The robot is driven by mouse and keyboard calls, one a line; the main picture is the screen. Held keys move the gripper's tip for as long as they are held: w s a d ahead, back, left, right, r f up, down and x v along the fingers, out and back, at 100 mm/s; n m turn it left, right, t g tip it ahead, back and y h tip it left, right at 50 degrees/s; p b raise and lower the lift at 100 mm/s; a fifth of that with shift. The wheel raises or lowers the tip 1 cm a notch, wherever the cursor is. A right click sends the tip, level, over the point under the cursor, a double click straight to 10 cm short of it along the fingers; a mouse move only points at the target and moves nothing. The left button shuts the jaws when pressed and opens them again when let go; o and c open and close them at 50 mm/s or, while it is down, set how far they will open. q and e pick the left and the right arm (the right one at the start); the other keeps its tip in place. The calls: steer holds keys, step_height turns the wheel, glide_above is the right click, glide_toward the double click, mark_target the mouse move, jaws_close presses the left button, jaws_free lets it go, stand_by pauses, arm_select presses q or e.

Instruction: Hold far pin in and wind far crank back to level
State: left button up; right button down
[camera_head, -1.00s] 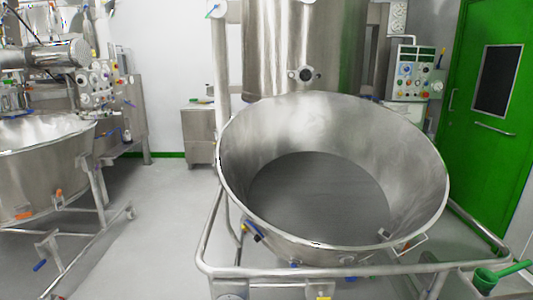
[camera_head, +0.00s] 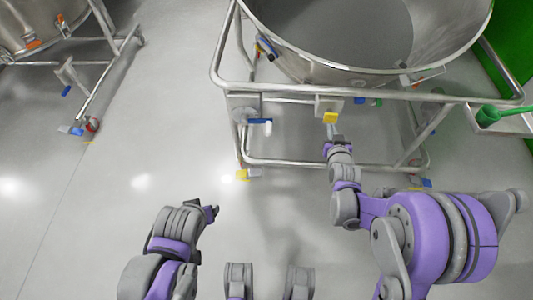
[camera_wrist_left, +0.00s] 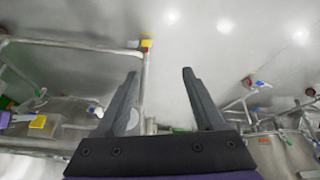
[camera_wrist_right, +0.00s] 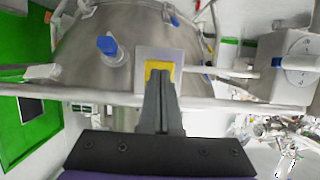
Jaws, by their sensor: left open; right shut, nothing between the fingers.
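A yellow pin (camera_head: 330,118) sits on a square plate under the front rail of the bowl's trolley. The right wrist view also shows the yellow pin (camera_wrist_right: 152,66) on its plate (camera_wrist_right: 145,53). My right gripper (camera_head: 332,132) is shut and empty, its fingertips right at the pin and seemingly against it. They hide part of it. Left of the pin, a crank with a blue handle (camera_head: 261,122) hangs at a grey box (camera_head: 243,104). The handle looks about level. My left gripper (camera_head: 211,212) is open and empty, low and left of the crank, over the floor.
A large steel bowl (camera_head: 400,62) rests in the tubular trolley frame (camera_head: 290,90). Another trolley (camera_head: 107,60) stands at the upper left. The floor (camera_head: 150,130) between them is clear. A green tool (camera_head: 490,114) lies at the right.

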arm_select(q)
steer(key=w+d+n+t+y, duration=0.15)
steer(key=w+n, duration=0.25)
steer(key=w, duration=0.4)
steer(key=n+t+h, duration=0.3)
steer(key=n+t, duration=0.3)
steer(key=n, duration=0.6)
glide_toward(268, 132)
step_height(268, 132, down, 5)
steer(key=s, duration=0.2)
steer(key=shift+y, duration=0.25)
steer(key=w, duration=1.2)
steer(key=shift+w+d, duration=0.15)
steer(key=shift+d, duration=0.05)
steer(key=shift+r, duration=0.1)
